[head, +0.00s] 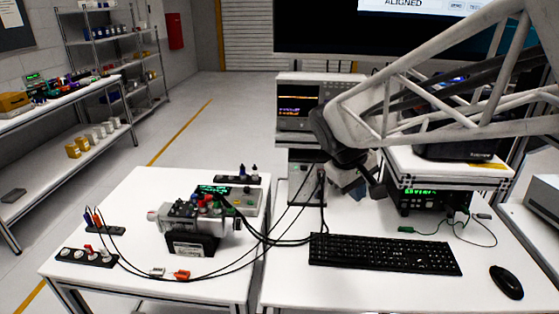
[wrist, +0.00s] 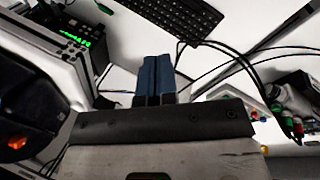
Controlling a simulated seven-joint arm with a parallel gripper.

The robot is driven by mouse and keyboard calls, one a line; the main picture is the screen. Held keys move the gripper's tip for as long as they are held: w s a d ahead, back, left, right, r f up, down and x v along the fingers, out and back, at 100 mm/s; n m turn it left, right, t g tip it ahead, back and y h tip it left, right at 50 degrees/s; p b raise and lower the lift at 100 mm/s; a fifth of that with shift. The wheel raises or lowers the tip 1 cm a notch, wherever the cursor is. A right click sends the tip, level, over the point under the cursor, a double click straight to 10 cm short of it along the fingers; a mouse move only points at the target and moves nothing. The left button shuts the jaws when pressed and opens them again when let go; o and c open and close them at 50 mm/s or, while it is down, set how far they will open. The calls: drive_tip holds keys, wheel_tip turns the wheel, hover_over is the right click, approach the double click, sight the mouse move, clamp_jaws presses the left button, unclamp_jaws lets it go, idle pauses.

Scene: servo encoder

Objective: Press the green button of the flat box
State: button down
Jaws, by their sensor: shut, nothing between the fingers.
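The flat box (head: 247,203) is a low pale case on the left white table, behind a grey servo motor (head: 178,222). A green-lit display (head: 213,190) shows at its back left. Cables and the motor's coloured connectors cover part of it, and I cannot pick out its green button for sure in the head view. In the wrist view a pale case (wrist: 243,94) with small red and green spots lies at the right, partly hidden by my gripper body. My gripper (head: 361,191) is to the right of the box, above the right table. Its blue fingers (wrist: 154,76) are together and empty.
A black keyboard (head: 384,254) and mouse (head: 506,282) lie on the right table. A power supply (head: 427,202) under a shelf is close to my gripper's right. A tall instrument (head: 298,105) stands behind. Black cables (head: 283,241) run between box and gripper.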

drive_tip(key=w+a+f+n+t+h, duration=0.1)
drive_tip(key=w+a+f+n, duration=0.15)
drive_tip(key=w+a, duration=0.4)
drive_tip(key=w+a+f+n+h, duration=0.1)
drive_tip(key=w+a+f+n, duration=0.15)
drive_tip(key=w+a, duration=0.45)
drive_tip(key=n+t+h, duration=0.2)
drive_tip(key=n+t, duration=0.1)
drive_tip(key=n, duration=0.2)
hover_over(250, 203)
wheel_tip(250, 203, down, 7)
drive_tip(key=shift+f, duration=0.15)
drive_tip(key=shift+d, duration=0.1)
drive_tip(key=shift+s+f, duration=0.1)
drive_tip(key=shift+f, duration=0.05)
drive_tip(key=shift+f, duration=4.25)
